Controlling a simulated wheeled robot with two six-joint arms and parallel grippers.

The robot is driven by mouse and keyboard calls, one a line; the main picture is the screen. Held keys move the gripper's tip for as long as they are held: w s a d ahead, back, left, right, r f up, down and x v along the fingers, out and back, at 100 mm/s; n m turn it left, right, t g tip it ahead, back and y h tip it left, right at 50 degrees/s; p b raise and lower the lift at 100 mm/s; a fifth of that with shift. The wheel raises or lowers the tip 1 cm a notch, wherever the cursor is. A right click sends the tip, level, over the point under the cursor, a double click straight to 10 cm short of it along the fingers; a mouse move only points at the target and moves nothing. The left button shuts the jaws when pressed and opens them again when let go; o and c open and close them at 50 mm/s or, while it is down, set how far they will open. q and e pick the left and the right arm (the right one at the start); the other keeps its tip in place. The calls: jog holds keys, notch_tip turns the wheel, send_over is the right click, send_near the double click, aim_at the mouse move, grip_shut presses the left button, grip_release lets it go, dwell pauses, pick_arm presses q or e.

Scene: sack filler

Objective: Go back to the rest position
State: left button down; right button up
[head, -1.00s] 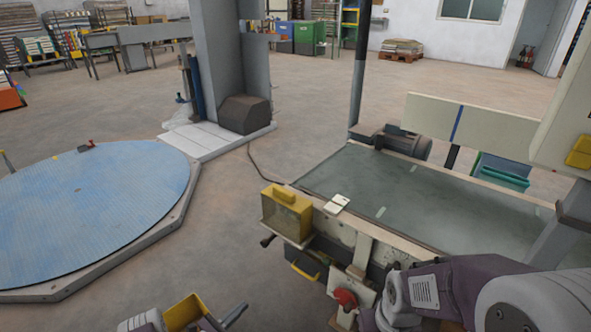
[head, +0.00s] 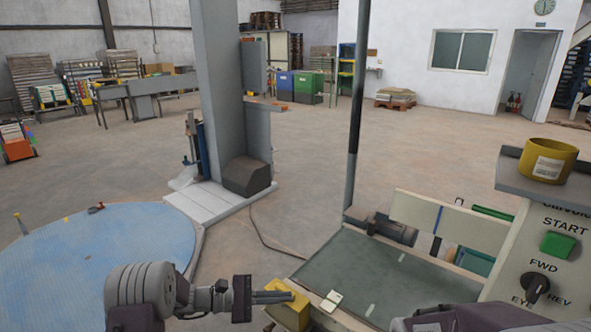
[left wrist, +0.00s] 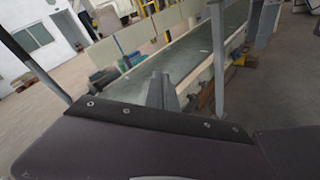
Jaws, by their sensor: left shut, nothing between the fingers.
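My left gripper (head: 272,297) reaches in from the left in the head view, with its fingers together and nothing held. Its fingertips show in front of the yellow box (head: 289,314) on the conveyor's near corner; I cannot tell whether they touch it. In the left wrist view the fingers (left wrist: 162,92) are together, with the conveyor belt (left wrist: 188,57) beyond. A purple link of my right arm (head: 440,320) shows at the lower edge of the head view; its gripper is out of sight.
The green conveyor belt (head: 345,270) lies ahead to the right. A control panel (head: 535,250) with a START button and a yellow roll (head: 548,160) on top stands at right. A blue turntable (head: 100,255) is at left. A grey column (head: 228,90) stands behind; open floor lies beyond.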

pick_arm(q)
jog(key=s+d+r+m+g+y+p, duration=0.1)
jog(key=s+r+m+g+y+p, duration=0.5)
jog(key=s+r+p, duration=0.85)
jog(key=s+a+r+m+t+y+p, duration=0.1)
jog(key=s+a+r+m+y, duration=0.35)
jog(key=s+a, duration=0.2)
jog(key=a+f+m+t+y, duration=0.2)
jog(key=a+f+m+y, duration=0.1)
jog(key=a, duration=0.5)
jog(key=shift+s+a+f+t+y+b, duration=0.25)
jog(key=shift+f+t+y+b, duration=0.15)
jog(key=shift+f+y, duration=0.5)
pick_arm(e)
notch_tip(320, 180, up, 19)
